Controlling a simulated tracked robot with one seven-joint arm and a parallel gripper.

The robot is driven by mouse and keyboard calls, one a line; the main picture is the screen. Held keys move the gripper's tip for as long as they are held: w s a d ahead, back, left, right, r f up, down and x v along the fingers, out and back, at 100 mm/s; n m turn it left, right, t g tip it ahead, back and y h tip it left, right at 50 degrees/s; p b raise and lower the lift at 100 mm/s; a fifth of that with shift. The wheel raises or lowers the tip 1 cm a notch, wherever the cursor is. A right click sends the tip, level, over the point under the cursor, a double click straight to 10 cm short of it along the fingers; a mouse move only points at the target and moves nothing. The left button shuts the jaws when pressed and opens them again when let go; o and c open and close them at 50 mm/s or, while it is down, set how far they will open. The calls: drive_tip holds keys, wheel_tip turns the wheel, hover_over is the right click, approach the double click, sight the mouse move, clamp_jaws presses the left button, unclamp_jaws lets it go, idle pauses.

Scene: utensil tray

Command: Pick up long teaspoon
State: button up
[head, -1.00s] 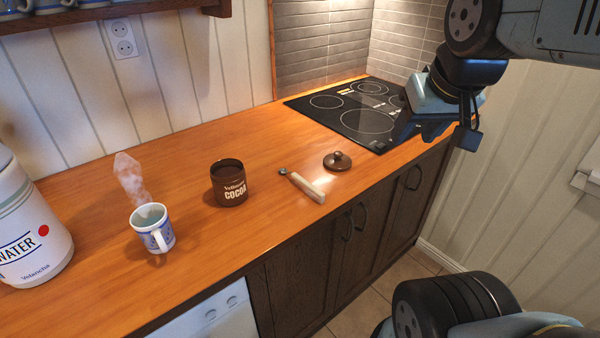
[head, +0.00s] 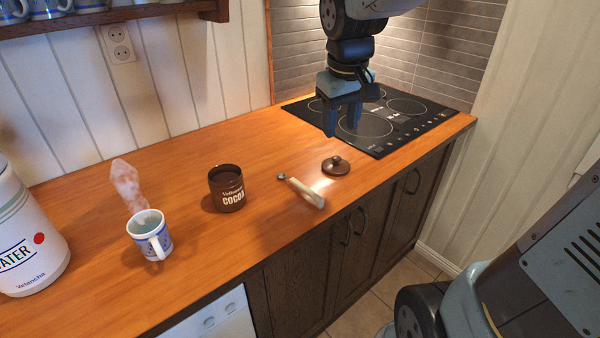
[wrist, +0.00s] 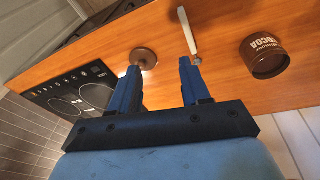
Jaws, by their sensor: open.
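The long teaspoon (head: 304,191) lies on the wooden counter, its pale handle toward the front edge and its small dark bowl toward the back left. It also shows in the wrist view (wrist: 188,32), beyond my right fingertip, which overlaps the area near its bowl end. My gripper (head: 343,134) is open and empty, pointing down above the counter near the cooktop, up and to the right of the teaspoon. In the wrist view my gripper (wrist: 158,65) has its two blue fingers spread apart.
A brown lid (head: 336,166) lies just right of the teaspoon. A brown cocoa jar (head: 226,189) stands open to its left. A steaming blue-and-white mug (head: 149,235) and a white water container (head: 28,235) stand farther left. The black cooktop (head: 400,125) is behind right.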

drive_tip(key=w+a+f+n+g, duration=0.2)
drive_tip(key=w+a+f+n, duration=0.1)
drive_tip(key=w+a+f, duration=0.4)
hover_over(300, 183)
drive_tip(key=f, duration=0.7)
drive_tip(key=shift+s+a, duration=0.15)
drive_tip(key=shift+s, duration=0.1)
drive_tip(key=shift+w+f, duration=0.15)
drive_tip(key=shift+f, duration=1.15)
drive_tip(key=shift+w+f, duration=0.1)
drive_tip(key=shift+f, duration=1.2)
drive_tip(key=shift+c, duration=0.5)
clamp_jaws()
